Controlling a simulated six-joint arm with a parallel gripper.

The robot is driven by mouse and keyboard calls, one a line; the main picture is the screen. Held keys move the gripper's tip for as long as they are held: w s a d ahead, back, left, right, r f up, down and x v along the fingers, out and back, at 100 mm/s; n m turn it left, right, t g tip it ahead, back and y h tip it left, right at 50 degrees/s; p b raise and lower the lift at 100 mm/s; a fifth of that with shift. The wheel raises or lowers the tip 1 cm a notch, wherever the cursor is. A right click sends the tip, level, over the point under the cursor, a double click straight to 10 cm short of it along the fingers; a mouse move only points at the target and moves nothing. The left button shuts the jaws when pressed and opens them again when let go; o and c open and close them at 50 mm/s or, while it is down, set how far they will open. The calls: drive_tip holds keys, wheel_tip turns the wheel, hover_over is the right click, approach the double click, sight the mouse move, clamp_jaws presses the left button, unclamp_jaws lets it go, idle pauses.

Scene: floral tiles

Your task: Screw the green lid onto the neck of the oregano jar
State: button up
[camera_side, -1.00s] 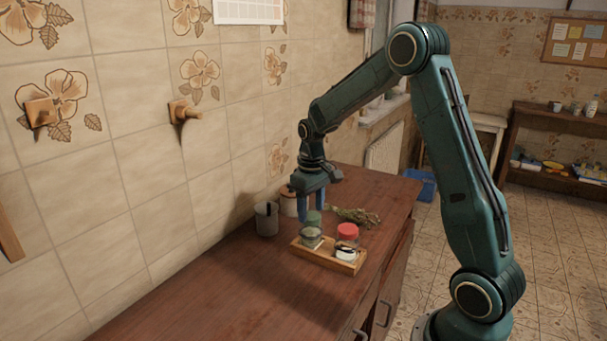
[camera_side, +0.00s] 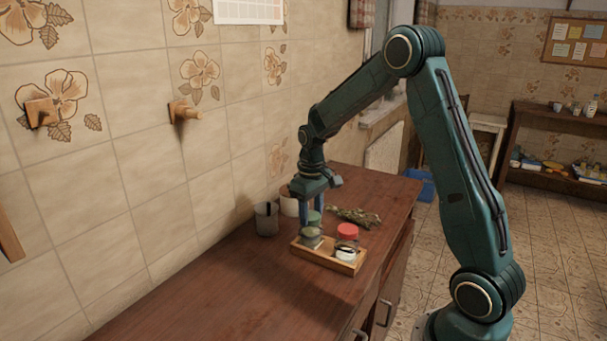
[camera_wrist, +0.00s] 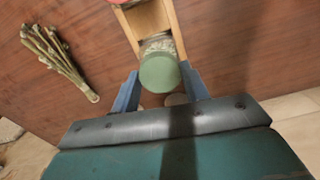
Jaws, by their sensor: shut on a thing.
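The green lid (camera_side: 315,218) is held between the blue fingers of my gripper (camera_side: 311,222). In the wrist view the round green lid (camera_wrist: 159,72) shows between both fingertips (camera_wrist: 160,86). The oregano jar (camera_side: 312,240) is a glass jar in the wooden rack (camera_side: 325,262). The lid is directly over the jar's mouth, very close to it or touching; I cannot tell which. In the wrist view the jar's side (camera_wrist: 157,43) shows past the lid, with its pale contents. The neck is hidden.
A red-lidded jar (camera_side: 347,232) and a white-topped jar (camera_side: 346,254) sit in the rack's right part. A grey cup (camera_side: 267,219) and a pale container (camera_side: 289,202) stand behind, near the wall. A herb bundle (camera_side: 356,216) lies to the right. The counter's near part is clear.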

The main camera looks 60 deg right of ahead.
drive_tip(key=shift+m, duration=0.3)
drive_tip(key=shift+m, duration=2.3)
drive_tip(key=shift+m, duration=2.5)
drive_tip(key=shift+m, duration=0.3)
drive_tip(key=shift+m, duration=2.2)
